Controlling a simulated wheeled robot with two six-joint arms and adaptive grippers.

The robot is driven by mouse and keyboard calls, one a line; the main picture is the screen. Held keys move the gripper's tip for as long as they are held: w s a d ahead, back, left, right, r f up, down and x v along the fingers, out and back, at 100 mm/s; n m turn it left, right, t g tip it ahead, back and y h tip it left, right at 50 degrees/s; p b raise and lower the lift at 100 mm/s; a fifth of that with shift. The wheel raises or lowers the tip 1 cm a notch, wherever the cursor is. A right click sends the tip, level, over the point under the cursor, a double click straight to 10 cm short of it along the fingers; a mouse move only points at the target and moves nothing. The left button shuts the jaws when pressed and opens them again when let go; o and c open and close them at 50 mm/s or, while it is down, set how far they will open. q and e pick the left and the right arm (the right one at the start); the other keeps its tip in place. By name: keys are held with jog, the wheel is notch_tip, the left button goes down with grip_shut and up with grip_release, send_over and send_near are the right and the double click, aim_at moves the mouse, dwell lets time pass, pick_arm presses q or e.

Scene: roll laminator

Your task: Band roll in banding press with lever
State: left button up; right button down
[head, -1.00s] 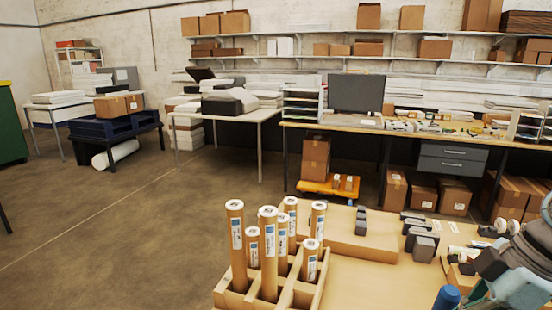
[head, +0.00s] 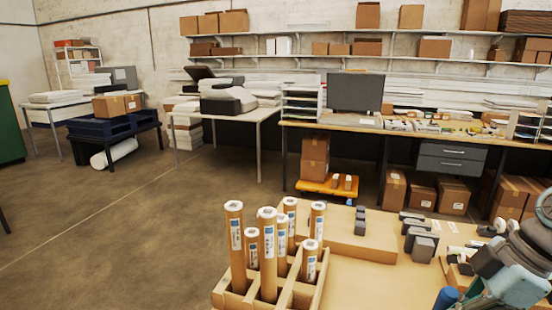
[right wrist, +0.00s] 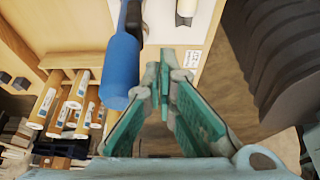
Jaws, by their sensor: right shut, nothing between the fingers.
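A blue cylindrical grip (right wrist: 122,62), seemingly the lever's handle, hangs just left of my right gripper (right wrist: 163,72) in the right wrist view. The fingertips are together with nothing between them, apart from the grip. In the head view a blue cylinder (head: 446,298), likely the same grip, shows at the bottom edge beside my right arm. Several brown rolls with white labels (head: 268,255) stand upright in a divided cardboard box (head: 316,292). They also show at the left of the right wrist view (right wrist: 62,108). The press body cannot be made out. My left gripper is out of view.
In the right wrist view, a white roll end (right wrist: 187,8) is at the top and a large dark ribbed shape (right wrist: 275,60) fills the right.

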aim_at(451, 293)
jog(key=shift+w+d+r+p, duration=0.1)
jog(key=shift+w+d+p, duration=0.15)
jog(key=shift+w, duration=0.3)
jog(key=shift+w+d+p, duration=0.15)
jog(key=shift+w+p, duration=0.1)
jog(key=shift+w, duration=0.25)
jog(key=shift+w+d, duration=0.1)
jog(key=shift+w, duration=0.2)
jog(key=shift+w+d+p, duration=0.25)
jog(key=shift+w+p, duration=0.05)
jog(key=shift+w, duration=0.5)
jog(key=shift+w+d, duration=0.3)
jog(key=shift+w, duration=0.6)
